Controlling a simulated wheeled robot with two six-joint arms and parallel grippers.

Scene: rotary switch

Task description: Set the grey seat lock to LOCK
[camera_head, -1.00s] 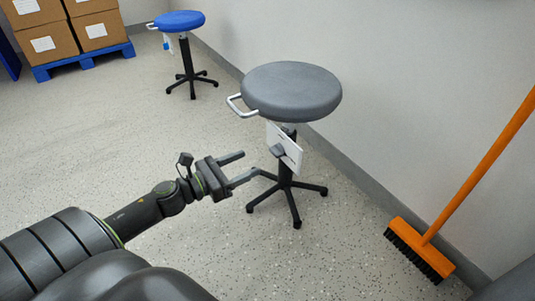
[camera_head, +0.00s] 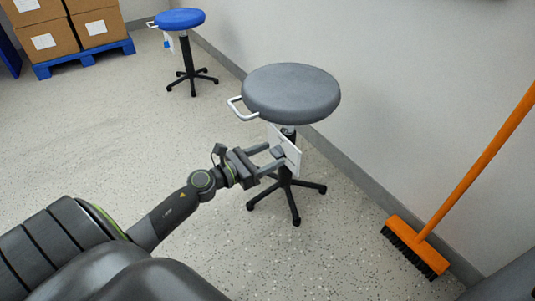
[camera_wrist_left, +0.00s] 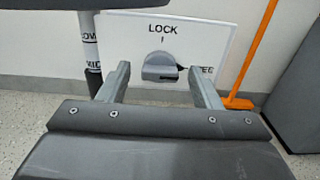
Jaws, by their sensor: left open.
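The grey stool (camera_head: 291,92) stands on a black five-legged base beside the wall. A white plate (camera_head: 291,146) hangs under its seat and carries the grey lock knob (camera_head: 277,151). In the left wrist view the plate (camera_wrist_left: 215,45) reads LOCK above the knob (camera_wrist_left: 160,67), with a partly hidden word ending in EE to its right. The knob's bar lies roughly sideways, toward that right-hand word. My left gripper (camera_head: 275,156) is open, its fingers on either side of the knob; contact is not clear. My right gripper is not in view.
A blue stool (camera_head: 180,19) stands farther back along the wall. Boxes (camera_head: 95,27) sit on a blue pallet (camera_head: 82,60) at the back left. An orange broom (camera_head: 420,240) leans at the right. The floor left of the grey stool is clear.

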